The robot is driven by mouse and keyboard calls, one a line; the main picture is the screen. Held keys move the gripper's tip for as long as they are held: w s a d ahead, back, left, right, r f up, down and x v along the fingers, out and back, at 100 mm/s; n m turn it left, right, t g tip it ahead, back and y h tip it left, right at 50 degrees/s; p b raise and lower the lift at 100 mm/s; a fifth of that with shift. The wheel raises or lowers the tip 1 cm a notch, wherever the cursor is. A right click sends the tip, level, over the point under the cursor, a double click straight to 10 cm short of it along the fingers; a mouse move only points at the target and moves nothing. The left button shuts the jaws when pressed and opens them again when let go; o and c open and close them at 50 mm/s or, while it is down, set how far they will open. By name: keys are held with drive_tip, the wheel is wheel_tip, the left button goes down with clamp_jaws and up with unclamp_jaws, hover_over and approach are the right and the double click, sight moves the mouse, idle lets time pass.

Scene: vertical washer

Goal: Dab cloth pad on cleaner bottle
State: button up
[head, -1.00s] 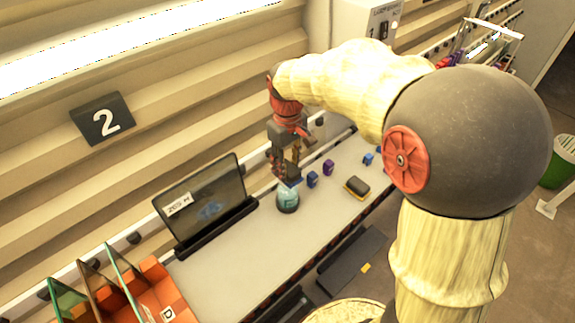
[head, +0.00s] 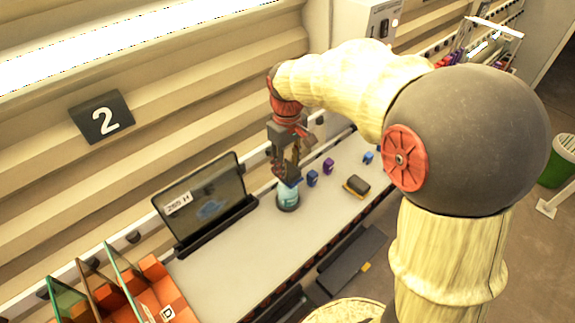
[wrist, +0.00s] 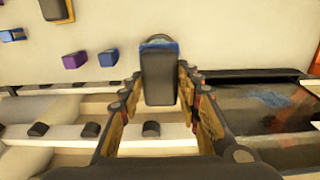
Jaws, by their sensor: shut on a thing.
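My gripper (head: 287,170) points down over the counter in the head view. In the wrist view its two fingers (wrist: 160,82) are shut on a dark block-shaped pad (wrist: 157,75) with a blue end, which I take to be the cloth pad. The cleaner bottle (head: 288,199), teal with a dark base, stands upright on the counter directly under the pad. The pad's blue underside looks to be at the bottle's top; whether they touch is hard to tell.
Blue (head: 312,178) and purple (head: 328,166) small blocks stand just right of the bottle. A dark and yellow sponge-like block (head: 357,186) lies further right. A tablet screen (head: 205,200) stands at left, near orange bins (head: 150,272). The counter front is clear.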

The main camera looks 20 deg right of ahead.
sight(288, 168)
drive_tip(key=shift+f+b, duration=0.35)
drive_tip(key=shift+f, duration=0.4)
idle(0.6)
drive_tip(key=shift+r, duration=0.1)
idle(0.4)
drive_tip(key=shift+r+p, duration=2.45)
drive_tip(key=shift+r, duration=1.05)
drive_tip(key=shift+f, duration=0.1)
